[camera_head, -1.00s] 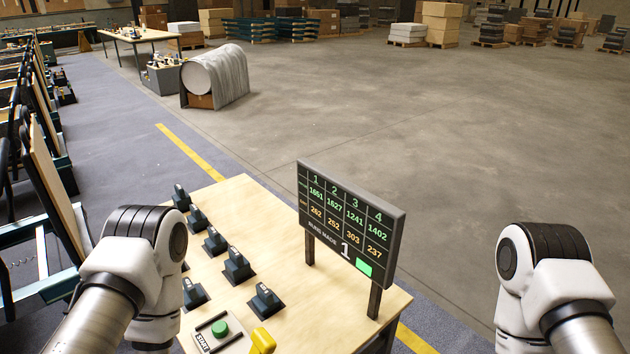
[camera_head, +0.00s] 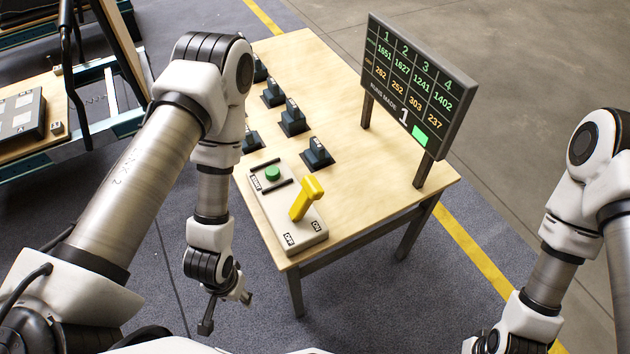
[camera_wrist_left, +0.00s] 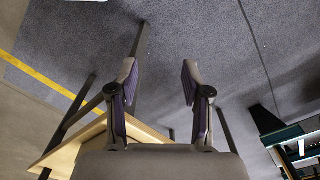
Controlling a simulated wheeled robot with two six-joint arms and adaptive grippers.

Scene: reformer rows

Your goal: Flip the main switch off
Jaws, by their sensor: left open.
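The main switch has a yellow lever (camera_head: 307,198) on a pale panel (camera_head: 309,239) at the near edge of the wooden table. The lever leans up and to the right, toward the side of the ON label; the OFF label is to its left. My left gripper (camera_head: 226,312) is open and empty, left of the table's near corner, low and apart from the panel. Its spread fingers also show in the left wrist view (camera_wrist_left: 158,80), with floor between them. My right gripper (camera_head: 490,344) is at the bottom edge, mostly cut off, its fingers unclear.
A green START button (camera_head: 272,174) sits between black rails behind the lever. Several dark knob switches (camera_head: 292,119) stand farther back. A display board (camera_head: 418,85) on posts stands at the table's right side. The wooden table top (camera_head: 369,190) is bare near the display.

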